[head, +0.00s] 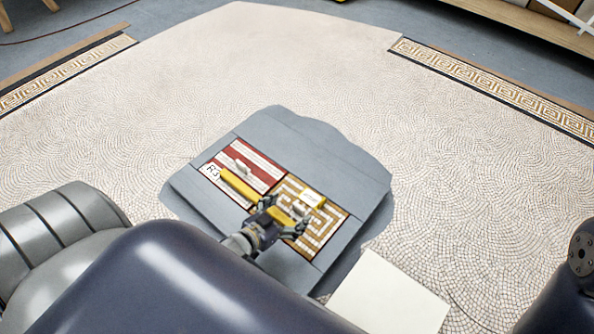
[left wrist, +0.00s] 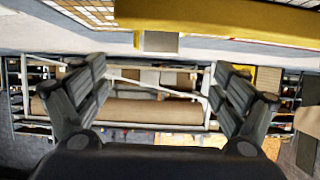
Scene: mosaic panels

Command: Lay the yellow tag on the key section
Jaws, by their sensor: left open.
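The yellow tag (head: 313,198), with a pale label on top, lies on the upper right part of the key section (head: 325,222), a tan and white Greek-key panel. My left gripper (head: 284,214) is open just left of the tag, low over the key section's edge, with its fingers apart from the tag as far as I can see. In the left wrist view the open fingers (left wrist: 160,98) have nothing between them. My right gripper is not in view.
A long yellow bar (head: 238,185) runs under or behind my left gripper. A red and white striped panel (head: 262,172) carries a small white piece (head: 243,167); an "R3" label (head: 211,171) is beside it. A grey board (head: 345,160) surrounds the panels. A white slab (head: 388,295) lies in front.

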